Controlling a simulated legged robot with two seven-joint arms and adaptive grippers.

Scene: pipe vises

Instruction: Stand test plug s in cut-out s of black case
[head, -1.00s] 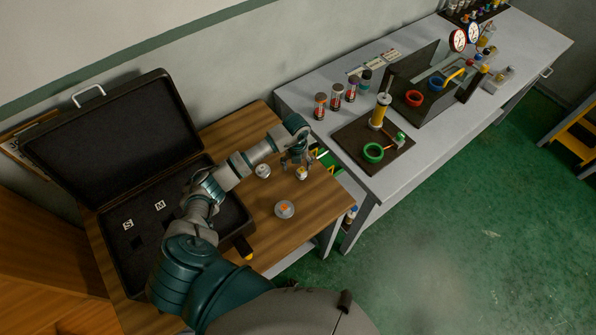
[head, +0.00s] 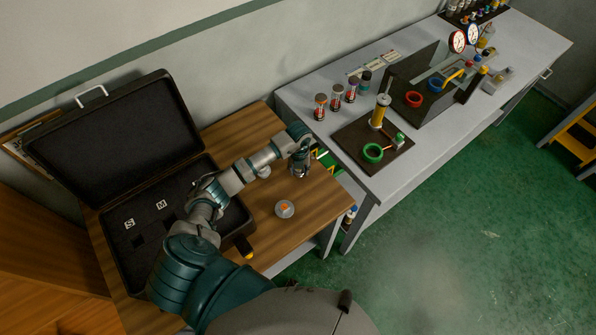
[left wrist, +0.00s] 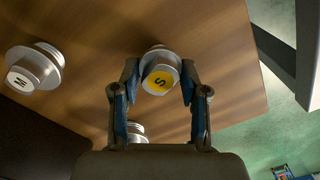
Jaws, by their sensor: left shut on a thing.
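Test plug s (left wrist: 160,77), a pale round plug with a yellow top marked S, is between the fingers of my left gripper (left wrist: 158,88) in the left wrist view. My left gripper (head: 299,172) is shut on it at the right part of the wooden table; in the head view the gripper hides the plug. The black case (head: 203,170) lies open at the left, lid up. Its foam bears a white S label (head: 130,224) and an M label (head: 161,205). A dark square cut-out (head: 138,242) shows near the S label. My arm covers part of the case. My right gripper is out of view.
A plug marked M (left wrist: 35,68) stands to the left in the left wrist view; another plug (left wrist: 137,130) is partly hidden behind my gripper. A disc-based plug with an orange mark (head: 285,209) stands on the wooden table (head: 262,232). A grey bench (head: 405,172) with vises lies right.

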